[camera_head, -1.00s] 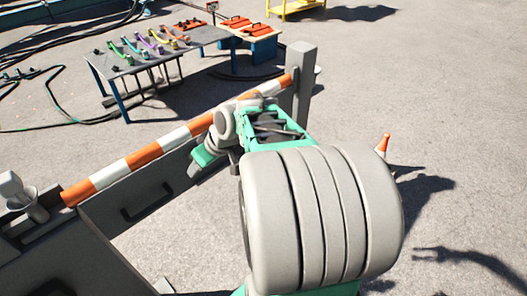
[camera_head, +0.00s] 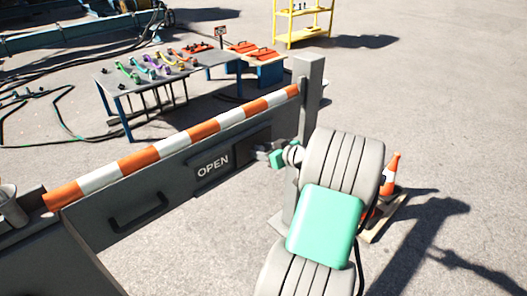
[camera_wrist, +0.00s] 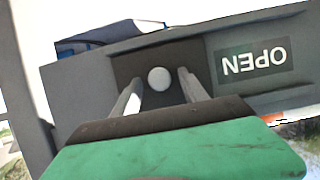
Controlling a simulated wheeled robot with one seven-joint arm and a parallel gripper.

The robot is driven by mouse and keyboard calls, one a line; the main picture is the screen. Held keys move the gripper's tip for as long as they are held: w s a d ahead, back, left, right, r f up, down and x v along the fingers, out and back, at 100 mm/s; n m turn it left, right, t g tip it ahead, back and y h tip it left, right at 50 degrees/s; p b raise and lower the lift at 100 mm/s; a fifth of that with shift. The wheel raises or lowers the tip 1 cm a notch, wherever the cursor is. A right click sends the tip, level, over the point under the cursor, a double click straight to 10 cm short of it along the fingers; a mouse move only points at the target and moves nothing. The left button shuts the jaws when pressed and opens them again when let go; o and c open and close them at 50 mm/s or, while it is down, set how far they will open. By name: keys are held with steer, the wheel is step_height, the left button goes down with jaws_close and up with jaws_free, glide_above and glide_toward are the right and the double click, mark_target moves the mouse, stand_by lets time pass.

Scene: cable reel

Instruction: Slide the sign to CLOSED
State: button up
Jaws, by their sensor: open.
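The sign (camera_head: 213,167) sits on the grey barrier board and reads OPEN in white letters on a dark plate. It also shows upside down in the wrist view (camera_wrist: 252,62). A darker panel (camera_head: 252,147) lies to its right in the head view. In the wrist view, a round white knob (camera_wrist: 158,78) stands out on this dark panel. My gripper (camera_wrist: 161,82) is open, with one finger on each side of the knob; I cannot tell if they touch it. In the head view my gripper (camera_head: 266,152) is at the dark panel, its fingertips hard to make out.
An orange-and-white striped bar (camera_head: 190,135) runs along the barrier's top to a grey post (camera_head: 310,85). A black handle (camera_head: 139,212) is at the barrier's left. A traffic cone (camera_head: 390,178) stands right of my arm. A tool table (camera_head: 150,75) is behind, with open paving between.

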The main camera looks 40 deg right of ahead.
steer(key=shift+c, duration=0.4)
jaws_close()
stand_by(1.0)
